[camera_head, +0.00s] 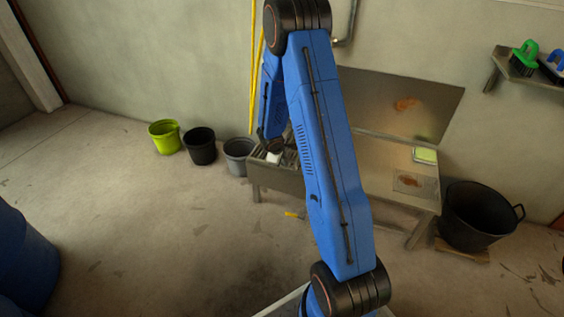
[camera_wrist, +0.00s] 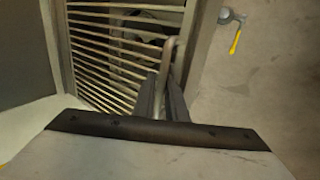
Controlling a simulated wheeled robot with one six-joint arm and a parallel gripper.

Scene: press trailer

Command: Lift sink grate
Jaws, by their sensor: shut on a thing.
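The sink grate, a rack of parallel metal bars, lies across the left of the wrist view (camera_wrist: 95,50), within the metal rim of the sink. Its bars also show in part beside my arm in the camera_head view (camera_head: 289,159). My gripper (camera_wrist: 163,85) is shut on an upright loop-like handle (camera_wrist: 168,50) at the grate's right side. A round, dim shape shows below the bars. I cannot tell whether the grate is raised off its seat. In the camera_head view my arm hides most of the sink and grate.
A green bucket (camera_head: 165,138), a black bucket (camera_head: 201,147) and a grey bucket (camera_head: 238,157) stand left of the sink. A black tub (camera_head: 480,217) stands right of it. A yellow-handled valve (camera_wrist: 235,40) sits beside the sink rim. The floor in front is mostly clear.

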